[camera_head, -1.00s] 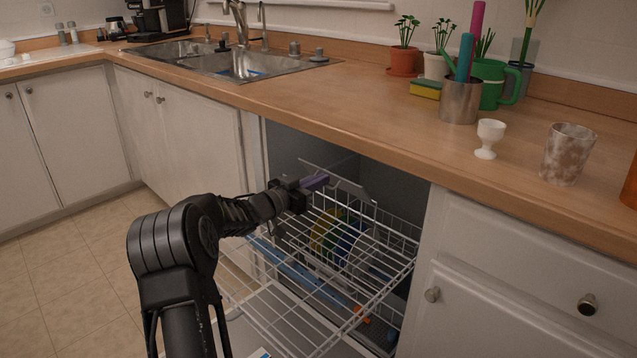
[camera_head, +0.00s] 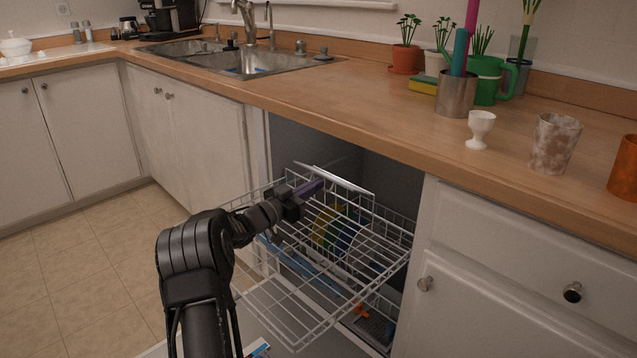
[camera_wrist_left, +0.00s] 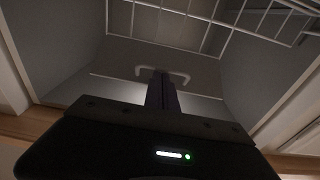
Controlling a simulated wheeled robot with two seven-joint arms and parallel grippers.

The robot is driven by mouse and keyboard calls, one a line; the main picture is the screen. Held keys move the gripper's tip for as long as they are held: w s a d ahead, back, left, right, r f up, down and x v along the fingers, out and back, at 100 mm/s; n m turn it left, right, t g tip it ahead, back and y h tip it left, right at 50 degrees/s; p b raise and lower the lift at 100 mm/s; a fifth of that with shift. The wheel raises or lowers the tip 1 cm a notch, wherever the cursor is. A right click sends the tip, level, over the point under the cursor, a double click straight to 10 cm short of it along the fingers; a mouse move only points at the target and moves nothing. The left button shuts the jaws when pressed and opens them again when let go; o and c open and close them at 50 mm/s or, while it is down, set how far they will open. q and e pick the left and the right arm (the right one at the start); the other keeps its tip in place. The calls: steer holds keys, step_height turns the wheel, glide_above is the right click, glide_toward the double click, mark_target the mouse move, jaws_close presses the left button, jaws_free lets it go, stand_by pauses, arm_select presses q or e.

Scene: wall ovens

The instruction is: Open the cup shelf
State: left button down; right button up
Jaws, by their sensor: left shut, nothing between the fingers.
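A pulled-out white wire rack (camera_head: 350,270) stands in the open dishwasher under the counter. A narrow pale shelf piece (camera_head: 345,183) sits at the rack's back left, tilted, and looks like the cup shelf. My left gripper (camera_head: 314,187), with purple fingers, is shut and empty above the rack's left side, close to this piece. I cannot tell whether they touch. In the left wrist view the shut fingers (camera_wrist_left: 162,92) point into the grey dishwasher interior, in front of a white wire bracket (camera_wrist_left: 185,75). My right gripper is out of view.
Plates (camera_head: 335,232) stand below the upper wires. The wooden counter (camera_head: 330,100) overhangs the opening. On it are a white egg cup (camera_head: 479,130), a marbled tumbler (camera_head: 555,144) and a metal holder (camera_head: 456,94). A white cabinet (camera_head: 490,300) borders the right side.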

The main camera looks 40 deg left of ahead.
arm_select(q)
steer(key=shift+s+f, duration=0.1)
steer(key=shift+f, duration=1.5)
steer(key=shift+s, duration=0.1)
steer(key=s+p, duration=0.1)
steer(key=s, duration=0.6)
steer(key=shift+s+a+f, duration=0.3)
steer(key=shift+a+f, duration=0.05)
steer(key=shift+f, duration=0.05)
